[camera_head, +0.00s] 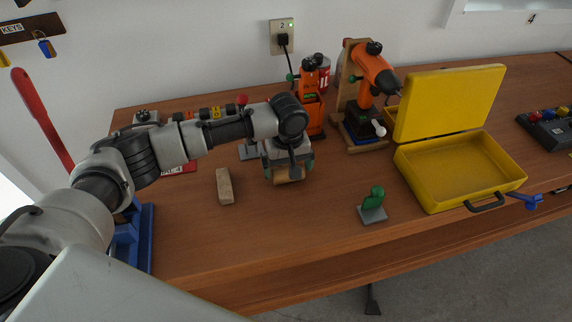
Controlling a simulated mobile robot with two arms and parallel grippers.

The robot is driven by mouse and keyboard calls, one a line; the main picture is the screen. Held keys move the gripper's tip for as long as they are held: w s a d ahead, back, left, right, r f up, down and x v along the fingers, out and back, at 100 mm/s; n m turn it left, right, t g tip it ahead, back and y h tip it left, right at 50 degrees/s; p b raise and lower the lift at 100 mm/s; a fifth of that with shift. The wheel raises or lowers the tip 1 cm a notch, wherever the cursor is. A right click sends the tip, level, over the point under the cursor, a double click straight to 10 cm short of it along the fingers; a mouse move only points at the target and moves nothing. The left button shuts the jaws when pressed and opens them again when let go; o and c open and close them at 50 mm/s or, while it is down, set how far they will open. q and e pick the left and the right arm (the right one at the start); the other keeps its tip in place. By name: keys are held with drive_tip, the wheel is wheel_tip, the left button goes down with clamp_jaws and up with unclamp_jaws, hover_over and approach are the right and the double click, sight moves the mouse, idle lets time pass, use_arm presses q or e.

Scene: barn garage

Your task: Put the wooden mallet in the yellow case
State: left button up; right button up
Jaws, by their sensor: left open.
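My left gripper (288,172) points down over the middle of the workbench. It is open, with a finger on either side of a tan wooden piece (289,178), which looks like part of the wooden mallet. The gripper hides most of it, and I cannot tell whether the fingers touch it. The yellow case (435,198) stands open and empty on the right of the bench, its lid (450,100) raised at the back and its handle toward the front edge. My right gripper is not in view.
A wooden block (225,186) lies left of the gripper. A green-handled grey tool (373,207) stands between gripper and case. An orange drill (374,68) on a stand is behind. A blue clamp (528,201) is by the case's front right corner. The bench (290,235) is clear in front.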

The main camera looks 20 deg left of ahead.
use_arm(q)
drive_tip(key=shift+f, duration=1.05)
drive_tip(key=c, duration=0.8)
drive_tip(key=shift+r, duration=0.5)
drive_tip(key=shift+c, duration=0.2)
drive_tip(key=r, duration=0.1)
drive_tip(key=d+r+b, duration=0.1)
drive_tip(key=r, duration=0.1)
drive_tip(key=shift+r, duration=0.25)
drive_tip(key=s+d+r+b, duration=0.2)
drive_tip(key=d+r, duration=0.4)
drive_tip(key=d, duration=0.4)
drive_tip(key=shift+s+d+r, duration=0.2)
drive_tip(key=shift+s+r, duration=0.05)
drive_tip(key=shift+s, duration=0.15)
